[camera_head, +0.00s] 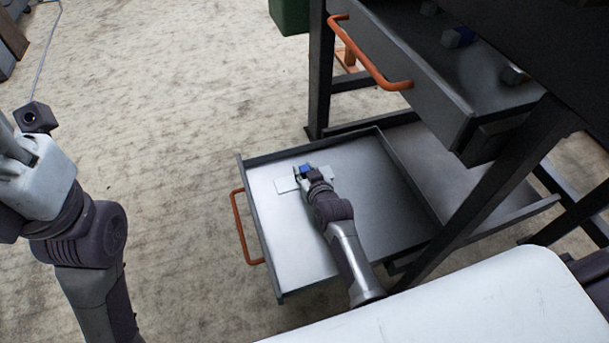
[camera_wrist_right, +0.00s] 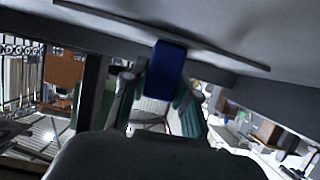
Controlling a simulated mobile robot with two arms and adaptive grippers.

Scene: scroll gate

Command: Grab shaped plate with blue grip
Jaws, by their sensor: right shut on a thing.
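The shaped plate (camera_head: 287,184) is a flat pale piece with a blue grip (camera_head: 305,168). It is in the open lower drawer (camera_head: 370,220), near the drawer's front left. I cannot tell whether it touches the drawer floor. My right gripper (camera_head: 302,174) is shut on the blue grip and partly covers the plate. In the right wrist view the blue grip (camera_wrist_right: 165,70) stands between my fingers, and the thin plate (camera_wrist_right: 205,48) shows edge-on behind it. My left arm is at the left of the head view; its fingers do not show.
The lower drawer has an orange handle (camera_head: 240,228) and raised walls around the plate. An upper drawer (camera_head: 440,75) with its own orange handle (camera_head: 365,55) stands open above right, holding several blue-and-grey pieces. A white surface (camera_head: 470,300) lies in front. The floor at left is mostly clear.

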